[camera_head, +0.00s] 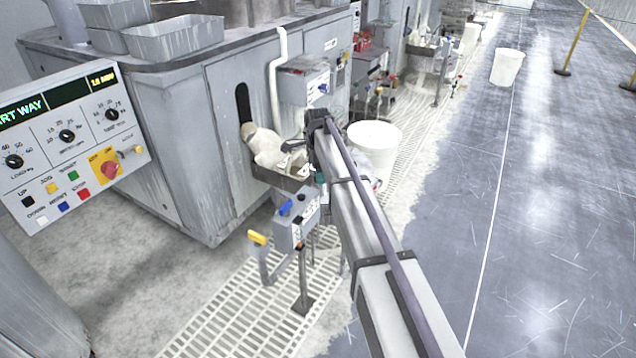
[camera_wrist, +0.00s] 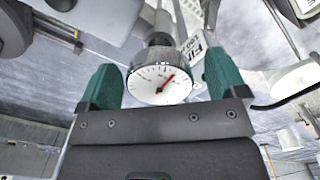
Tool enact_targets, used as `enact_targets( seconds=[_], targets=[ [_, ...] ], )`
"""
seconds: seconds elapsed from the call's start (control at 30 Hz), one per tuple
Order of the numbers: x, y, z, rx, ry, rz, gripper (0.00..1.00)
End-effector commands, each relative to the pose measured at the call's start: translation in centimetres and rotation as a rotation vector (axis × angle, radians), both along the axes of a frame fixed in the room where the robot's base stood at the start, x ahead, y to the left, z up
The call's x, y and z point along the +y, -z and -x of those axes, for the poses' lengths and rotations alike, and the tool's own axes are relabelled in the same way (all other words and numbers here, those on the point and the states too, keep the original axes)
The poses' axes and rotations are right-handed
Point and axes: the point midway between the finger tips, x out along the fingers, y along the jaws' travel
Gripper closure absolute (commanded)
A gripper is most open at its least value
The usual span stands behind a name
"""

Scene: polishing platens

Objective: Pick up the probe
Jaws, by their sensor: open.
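In the wrist view a round white dial gauge (camera_wrist: 162,84) with a red needle faces me, with a dark metal stem behind it. My gripper (camera_wrist: 164,80) has two green fingers, one on each side of the gauge. The fingers are open, and I see no clear grip on the gauge. I cannot tell whether this gauge is part of the probe. No separate probe can be made out in either view. In the head view my arm reaches towards the machine's sink area, and my gripper is mostly hidden behind it.
A control panel (camera_head: 75,145) is at the left of the head view. A grey pedestal box (camera_head: 297,222) with a blue knob stands left of my arm. A white label plate (camera_wrist: 196,48) is beside the gauge. The floor at right is open.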

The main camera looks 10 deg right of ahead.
Motion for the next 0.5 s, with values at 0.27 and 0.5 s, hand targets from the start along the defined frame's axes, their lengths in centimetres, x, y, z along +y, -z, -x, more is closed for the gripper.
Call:
enact_targets(
  seconds=[0.27,0.5],
  targets=[
    [0.01,-0.16,0.00,0.000,0.000,0.000,0.19],
    [0.01,-0.16,0.00,0.000,0.000,0.000,0.42]
  ],
)
